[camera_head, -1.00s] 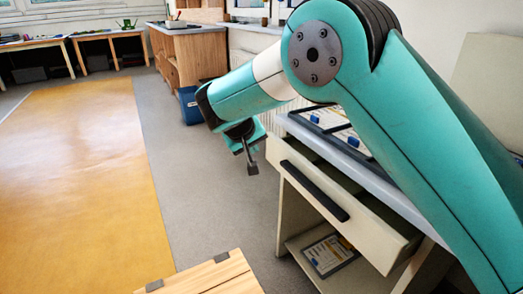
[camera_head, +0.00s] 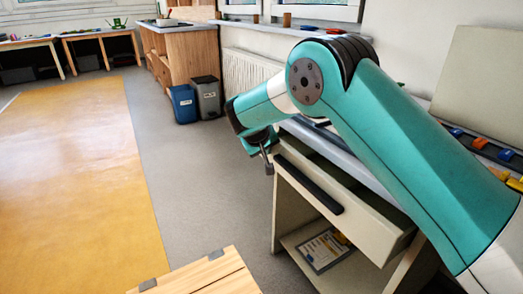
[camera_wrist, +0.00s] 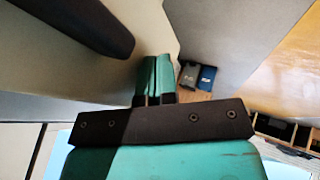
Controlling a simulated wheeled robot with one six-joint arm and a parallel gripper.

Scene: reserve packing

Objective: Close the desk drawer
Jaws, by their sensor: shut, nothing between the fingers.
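The desk drawer (camera_head: 375,222) stands pulled out of the desk (camera_head: 287,217), its inside showing behind the cream front panel. A long black handle (camera_head: 308,183) runs along that front. My gripper (camera_head: 268,167) is shut and empty, at the far left end of the drawer front. Whether it touches the panel cannot be told. In the wrist view, my gripper's fingers (camera_wrist: 155,77) are together beside the pale drawer front (camera_wrist: 152,28), with the dark handle (camera_wrist: 85,22) at upper left. My arm hides much of the desk top.
A blue bin (camera_head: 183,104) and a grey bin (camera_head: 207,98) stand on the floor beyond the desk. A document (camera_head: 325,250) lies on the shelf under the drawer. A wooden surface (camera_head: 215,275) is at the bottom front. The grey floor (camera_head: 200,190) left of the desk is clear.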

